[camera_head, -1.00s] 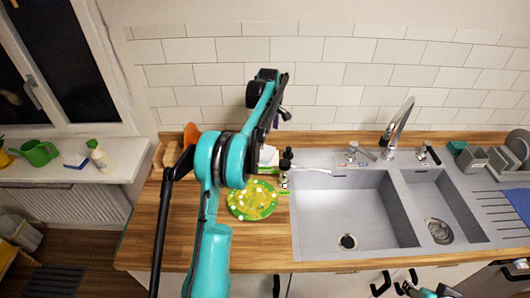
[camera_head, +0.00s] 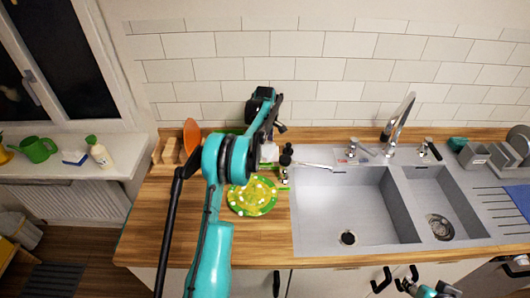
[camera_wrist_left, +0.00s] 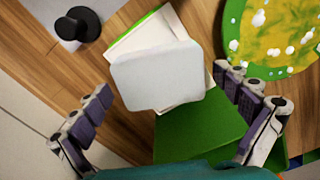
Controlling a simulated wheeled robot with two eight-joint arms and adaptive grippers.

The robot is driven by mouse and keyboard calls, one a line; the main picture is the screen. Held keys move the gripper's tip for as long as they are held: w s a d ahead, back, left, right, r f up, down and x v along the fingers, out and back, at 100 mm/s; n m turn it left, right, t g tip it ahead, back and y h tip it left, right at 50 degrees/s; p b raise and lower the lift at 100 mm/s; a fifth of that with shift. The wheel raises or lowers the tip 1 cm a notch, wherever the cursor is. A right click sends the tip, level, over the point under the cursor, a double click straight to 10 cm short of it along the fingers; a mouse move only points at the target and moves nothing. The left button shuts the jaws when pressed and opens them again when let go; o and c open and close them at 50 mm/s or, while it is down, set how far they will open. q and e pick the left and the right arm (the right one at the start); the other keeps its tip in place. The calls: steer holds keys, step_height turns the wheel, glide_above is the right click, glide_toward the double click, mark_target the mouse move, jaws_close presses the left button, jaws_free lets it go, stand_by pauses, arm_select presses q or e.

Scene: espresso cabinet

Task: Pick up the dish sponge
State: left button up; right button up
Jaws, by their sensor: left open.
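In the left wrist view, a pale, square block with rounded corners (camera_wrist_left: 157,75) lies between the fingers of my left gripper (camera_wrist_left: 170,86). It may be the dish sponge, but I cannot be sure. It rests over a white and green layered piece (camera_wrist_left: 140,36) and a green flat piece (camera_wrist_left: 203,130). My left gripper is open, with a finger on each side of the block and gaps showing. In the head view, the left arm hides much of this spot; a small white patch (camera_head: 268,153) shows beside it. Part of my right arm shows at the bottom edge; its jaws are unclear.
A green and yellow plate with white dots (camera_head: 252,197) lies in front on the wooden counter (camera_head: 262,236). A wooden holder (camera_head: 170,153) and an orange object (camera_head: 192,134) stand left of the arm.

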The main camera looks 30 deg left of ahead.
mark_target(268, 149)
arm_select(q)
steer(key=c, duration=0.7)
steer(key=shift+r, duration=0.5)
steer(key=r, duration=0.2)
steer(key=d+r+p, duration=0.1)
steer(key=r, duration=0.1)
steer(key=shift+d, duration=0.15)
steer(key=d+r, duration=0.2)
steer(key=d, duration=0.1)
steer(key=d+r+p, duration=0.1)
steer(key=d, duration=0.2)
steer(key=d+r, duration=0.2)
steer(key=d, duration=0.1)
steer(key=shift+w+d+r, duration=0.1)
steer(key=shift+d+r, duration=0.2)
steer(key=shift+r, duration=0.05)
steer(key=shift+c, duration=0.7)
steer(key=shift+d+r, duration=0.2)
steer(key=shift+d, duration=0.2)
steer(key=shift+o, duration=0.5)
